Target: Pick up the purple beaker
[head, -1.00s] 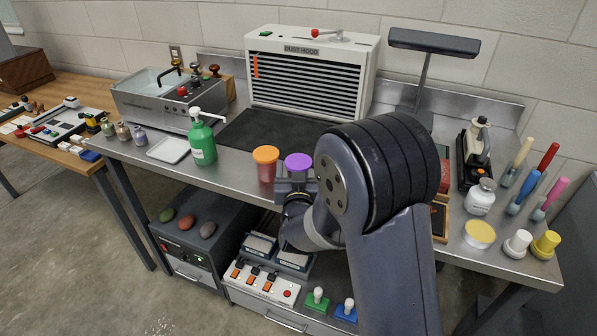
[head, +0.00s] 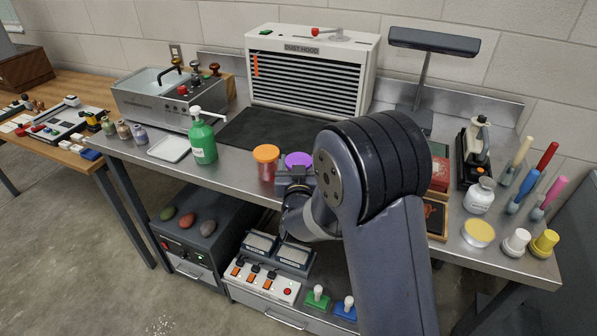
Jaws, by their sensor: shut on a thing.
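The purple beaker (head: 298,160) shows its round purple top on the steel bench, just behind my gripper (head: 296,172). My gripper hides most of its body. My gripper is shut on the beaker, its fingers around it from the front. I cannot tell whether the beaker's base touches the bench. An orange beaker (head: 266,163) stands close on the left of it, apart from my gripper.
A green pump bottle (head: 202,140) and a white tray (head: 169,148) stand further left. The dust hood (head: 312,75) is behind, with a dark mat (head: 262,132) before it. My arm covers the bench's middle right. White jar (head: 480,196) stands right.

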